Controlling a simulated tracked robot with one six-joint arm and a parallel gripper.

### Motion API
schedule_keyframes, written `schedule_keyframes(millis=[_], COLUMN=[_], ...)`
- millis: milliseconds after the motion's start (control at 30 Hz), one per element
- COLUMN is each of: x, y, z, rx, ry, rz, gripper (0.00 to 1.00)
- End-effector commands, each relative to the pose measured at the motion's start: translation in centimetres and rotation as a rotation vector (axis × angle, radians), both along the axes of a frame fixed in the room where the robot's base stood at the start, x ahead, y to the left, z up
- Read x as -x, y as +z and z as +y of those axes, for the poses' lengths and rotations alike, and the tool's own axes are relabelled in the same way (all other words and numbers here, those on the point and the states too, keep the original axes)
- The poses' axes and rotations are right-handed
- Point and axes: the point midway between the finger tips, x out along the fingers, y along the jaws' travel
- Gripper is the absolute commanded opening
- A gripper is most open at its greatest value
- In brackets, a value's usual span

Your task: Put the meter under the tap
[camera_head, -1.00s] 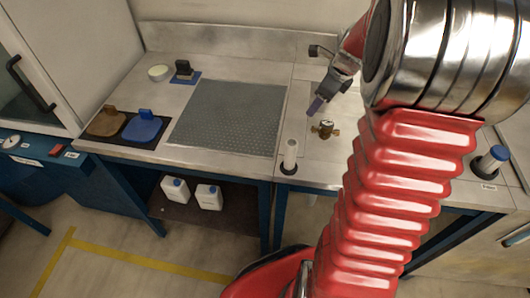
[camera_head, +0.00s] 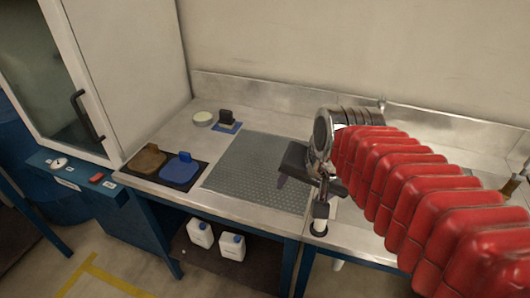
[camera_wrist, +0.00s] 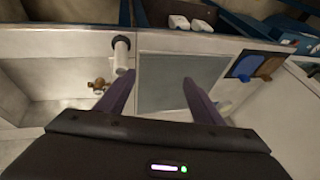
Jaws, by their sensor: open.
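The brass meter with a dark face (camera_wrist: 98,85) stands upright on the metal bench in the wrist view, beside a white cylinder (camera_wrist: 120,52). In the head view my arm hides that part of the bench. My gripper (camera_wrist: 158,77) is open and empty, with its two dark fingers apart over the grey mat side, and the meter lies outside them to the left. In the head view my gripper (camera_head: 297,163) hangs above the right edge of the grey mat. A small fitting (camera_head: 382,103) at the back ledge may be the tap; my arm covers most of it.
The grey mat (camera_head: 250,180) is bare. The white cylinder (camera_head: 320,222) stands at the front edge. A brass fitting (camera_head: 514,185) shows far right.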

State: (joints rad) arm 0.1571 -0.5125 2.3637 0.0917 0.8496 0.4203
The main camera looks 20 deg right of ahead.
Motion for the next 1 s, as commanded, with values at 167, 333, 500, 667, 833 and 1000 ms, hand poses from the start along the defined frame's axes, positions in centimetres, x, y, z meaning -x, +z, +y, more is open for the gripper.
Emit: schedule_keyframes(millis=[167,333,500,667,833,1000], x=[3.5,5.8,6.4,6.4,6.4,6.4], y=[0.2,-0.1,-0.3,-0.2,-0.2,-0.3], z=[2.4,3.5,3.7,3.7,3.7,3.7], rx=[0.146,0.252,0.286,0.285,0.284,0.284], ry=[0.297,0.498,0.559,0.558,0.556,0.555], rz=[-0.027,-0.04,-0.043,-0.043,-0.043,-0.043], gripper=[0.61,0.61,0.61,0.61,0.61,0.61])
